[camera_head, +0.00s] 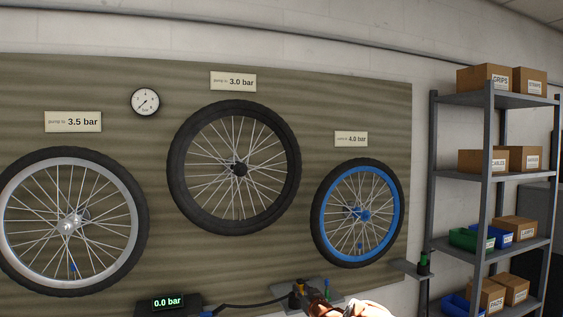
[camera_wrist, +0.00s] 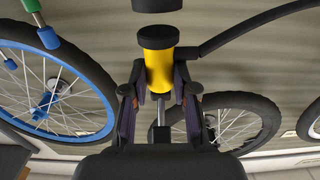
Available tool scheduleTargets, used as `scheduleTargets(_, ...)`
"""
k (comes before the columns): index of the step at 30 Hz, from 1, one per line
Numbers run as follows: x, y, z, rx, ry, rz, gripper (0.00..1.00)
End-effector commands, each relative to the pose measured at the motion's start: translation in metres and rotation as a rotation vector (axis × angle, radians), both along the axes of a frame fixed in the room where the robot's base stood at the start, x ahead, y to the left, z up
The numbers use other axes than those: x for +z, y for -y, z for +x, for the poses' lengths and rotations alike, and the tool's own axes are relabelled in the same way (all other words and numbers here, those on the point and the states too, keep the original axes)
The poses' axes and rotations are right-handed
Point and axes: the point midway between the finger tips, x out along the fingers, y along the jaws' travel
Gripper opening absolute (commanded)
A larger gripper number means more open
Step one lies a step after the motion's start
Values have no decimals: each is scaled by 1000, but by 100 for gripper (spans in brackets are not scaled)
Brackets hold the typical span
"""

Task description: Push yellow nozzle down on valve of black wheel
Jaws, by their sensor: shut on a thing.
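The yellow nozzle (camera_wrist: 159,68) with its black collar is between the fingers of my gripper (camera_wrist: 158,100), which is shut on it. A black hose runs from its upper end to the right in the wrist view. A thin grey stem shows below it. In the head view the nozzle (camera_head: 299,288) is low in the middle, well below the black wheel (camera_head: 178,172) on the wall panel. The black wheel (camera_wrist: 262,118) also shows behind the fingers in the wrist view, apart from the nozzle. I cannot make out its valve.
A silver-rimmed wheel (camera_head: 137,215) hangs at left, a blue-rimmed wheel (camera_head: 317,213) at right. Signs read 3.5, 3.0 and 4.0 bar. A pump display (camera_head: 168,302) reads 0.0 bar. A green nozzle (camera_head: 423,263) stands on a small ledge. A metal shelf (camera_head: 487,177) with boxes is right.

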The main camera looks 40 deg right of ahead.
Motion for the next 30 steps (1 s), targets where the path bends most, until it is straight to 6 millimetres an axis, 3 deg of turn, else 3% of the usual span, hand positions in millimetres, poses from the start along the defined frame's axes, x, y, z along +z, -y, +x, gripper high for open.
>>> scheduleTargets(30, 0, -24, -73, -2, 1, -1, 0)
